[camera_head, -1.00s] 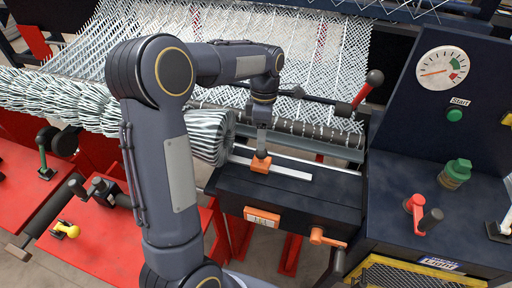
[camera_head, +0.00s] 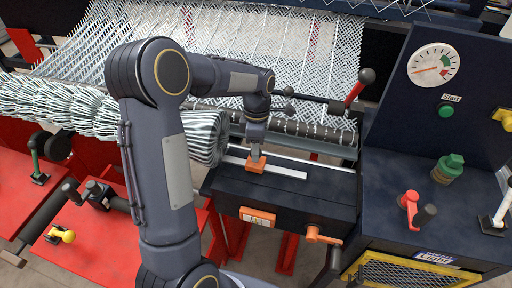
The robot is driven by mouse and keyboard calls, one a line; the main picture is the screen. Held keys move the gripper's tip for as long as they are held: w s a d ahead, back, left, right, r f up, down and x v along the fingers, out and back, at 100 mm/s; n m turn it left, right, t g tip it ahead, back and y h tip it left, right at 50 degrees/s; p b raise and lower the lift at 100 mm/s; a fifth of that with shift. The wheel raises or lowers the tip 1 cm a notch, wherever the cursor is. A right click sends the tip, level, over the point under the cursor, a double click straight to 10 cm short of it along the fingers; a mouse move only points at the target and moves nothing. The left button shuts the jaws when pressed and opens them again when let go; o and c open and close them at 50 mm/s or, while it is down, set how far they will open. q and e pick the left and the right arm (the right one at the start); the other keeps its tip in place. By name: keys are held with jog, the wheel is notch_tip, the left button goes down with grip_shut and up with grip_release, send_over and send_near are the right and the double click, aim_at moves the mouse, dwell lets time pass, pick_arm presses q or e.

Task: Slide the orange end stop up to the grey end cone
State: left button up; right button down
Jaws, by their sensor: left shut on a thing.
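The orange end stop (camera_head: 257,165) sits on a pale flat rail (camera_head: 289,173) on top of a dark box. My left gripper (camera_head: 256,156) is above it, pointing down, and is shut on the end stop. The wire roll (camera_head: 207,137) ends just left of the stop, with a gap between them. I cannot make out a separate grey end cone; the grey end of the roll is partly behind my left arm. My right gripper is not in view.
An orange handle (camera_head: 321,236) sticks out at the box front. A dark panel with a gauge (camera_head: 433,65) and a green start button (camera_head: 446,111) stands at right.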

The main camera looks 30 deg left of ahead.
pick_arm(q)
grip_shut()
jog(key=a, duration=0.2)
jog(key=s+a, duration=0.1)
jog(key=a, duration=0.1)
jog(key=o, duration=0.9)
grip_release()
jog(key=shift+o, duration=0.2)
jog(key=shift+r, duration=0.1)
notch_tip(320, 180, up, 8)
jog(key=w, duration=0.1)
jog(key=shift+w+a+f, duration=0.2)
jog(key=shift+w+a, duration=0.05)
jog(key=shift+a, duration=0.05)
